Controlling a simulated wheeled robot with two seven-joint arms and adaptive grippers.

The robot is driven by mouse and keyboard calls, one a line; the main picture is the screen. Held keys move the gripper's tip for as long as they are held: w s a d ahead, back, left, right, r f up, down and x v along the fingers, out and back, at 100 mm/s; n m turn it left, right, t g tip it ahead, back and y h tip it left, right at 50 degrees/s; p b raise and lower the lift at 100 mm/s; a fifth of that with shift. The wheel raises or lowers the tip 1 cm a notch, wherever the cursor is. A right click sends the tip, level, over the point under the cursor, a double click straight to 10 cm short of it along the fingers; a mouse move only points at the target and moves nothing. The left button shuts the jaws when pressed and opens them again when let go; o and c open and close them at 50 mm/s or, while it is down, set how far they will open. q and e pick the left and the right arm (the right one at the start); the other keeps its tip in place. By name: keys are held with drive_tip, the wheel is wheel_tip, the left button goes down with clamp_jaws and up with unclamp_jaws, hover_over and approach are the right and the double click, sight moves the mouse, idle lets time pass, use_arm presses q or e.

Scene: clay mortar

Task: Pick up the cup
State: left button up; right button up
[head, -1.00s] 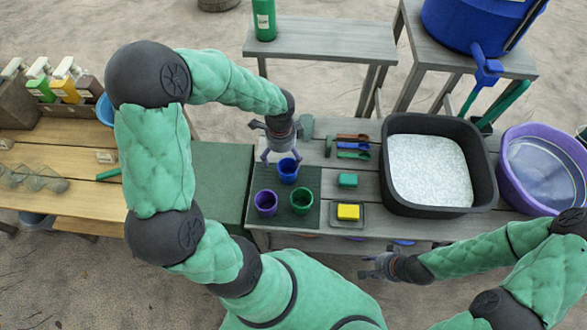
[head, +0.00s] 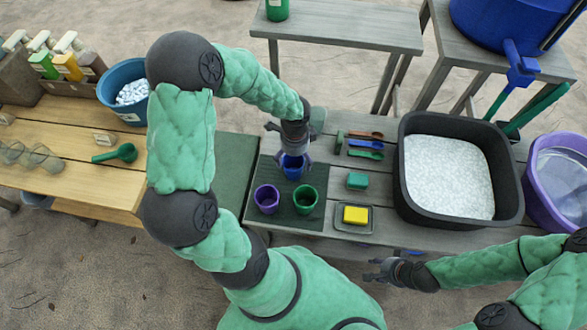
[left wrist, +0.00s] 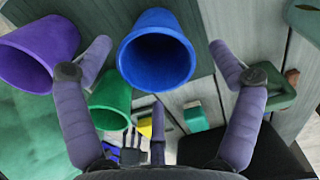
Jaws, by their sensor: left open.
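A blue cup (head: 291,170) stands on a dark green mat (head: 313,222) on the grey table. A purple cup (head: 267,199) and a green cup (head: 305,199) stand on the mat nearer to me. My left gripper (head: 294,158) is open at the blue cup, partly hiding it. In the left wrist view the blue cup (left wrist: 157,58) lies between the spread fingers of the left gripper (left wrist: 160,46), with no clear contact. The purple cup (left wrist: 38,52) is close beside one finger. My right gripper (head: 372,271) is empty at the table's front edge, its finger gap too small to judge.
A yellow sponge (head: 355,215) on a small tray, a green block (head: 357,181) and small scoops (head: 366,144) lie right of the mat. A black tub (head: 508,203) of white grains stands further right. A blue bowl (head: 113,91) and green scoop (head: 119,154) are on the wooden table.

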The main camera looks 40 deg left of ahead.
sight(293, 166)
use_arm(q)
drive_tip(key=f+b, duration=0.1)
drive_tip(key=f, duration=0.1)
drive_tip(key=f+b, duration=0.1)
drive_tip(key=f, duration=0.2)
drive_tip(key=shift+s+a, duration=0.1)
drive_tip(key=shift+s, duration=0.1)
drive_tip(key=shift+c, duration=0.3)
drive_tip(key=c, duration=1.2)
